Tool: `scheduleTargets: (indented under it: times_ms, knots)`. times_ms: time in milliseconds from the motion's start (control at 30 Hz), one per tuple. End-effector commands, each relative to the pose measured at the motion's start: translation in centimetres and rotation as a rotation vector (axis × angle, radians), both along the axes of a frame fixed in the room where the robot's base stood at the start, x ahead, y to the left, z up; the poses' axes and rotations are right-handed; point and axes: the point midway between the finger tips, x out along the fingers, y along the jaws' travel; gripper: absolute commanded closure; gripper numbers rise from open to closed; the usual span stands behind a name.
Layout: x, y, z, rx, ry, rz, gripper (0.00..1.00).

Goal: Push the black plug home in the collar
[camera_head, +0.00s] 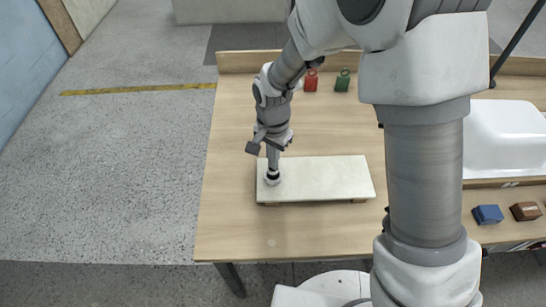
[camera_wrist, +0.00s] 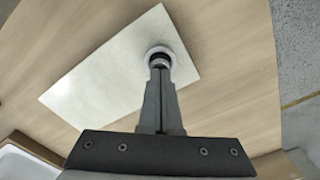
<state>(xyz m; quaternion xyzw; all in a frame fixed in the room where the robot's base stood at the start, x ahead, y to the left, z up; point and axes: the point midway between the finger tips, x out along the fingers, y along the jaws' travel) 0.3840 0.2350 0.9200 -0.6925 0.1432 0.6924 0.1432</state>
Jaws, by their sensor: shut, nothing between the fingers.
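A pale board (camera_head: 325,178) lies on the wooden table, and a small white collar (camera_head: 272,183) stands near its left end. The black plug (camera_head: 272,175) sits at the collar's mouth, directly under my gripper (camera_head: 273,165). In the wrist view the shut fingers (camera_wrist: 159,69) point down at the plug (camera_wrist: 159,57), with the white collar (camera_wrist: 150,51) around it. The fingertips overlap the plug in the picture and look in contact with it or very close above. The fingers partly hide the plug, so I cannot tell how deep it sits in the collar.
A red weight-like object (camera_head: 311,82) and a green one (camera_head: 343,82) stand at the table's back. At the right are a white tub shell (camera_head: 505,138), a blue block (camera_head: 488,214) and a brown block (camera_head: 525,211). The table in front of the board is clear.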

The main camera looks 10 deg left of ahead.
Motion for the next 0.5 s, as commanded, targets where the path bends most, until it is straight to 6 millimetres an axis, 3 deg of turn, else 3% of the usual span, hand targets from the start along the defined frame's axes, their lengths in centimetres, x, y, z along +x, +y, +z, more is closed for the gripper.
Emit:
scheduleTargets:
  times_ms: [500]
  knots:
    - [0.0,0.0,-0.54,0.0,0.0,0.0,1.0]
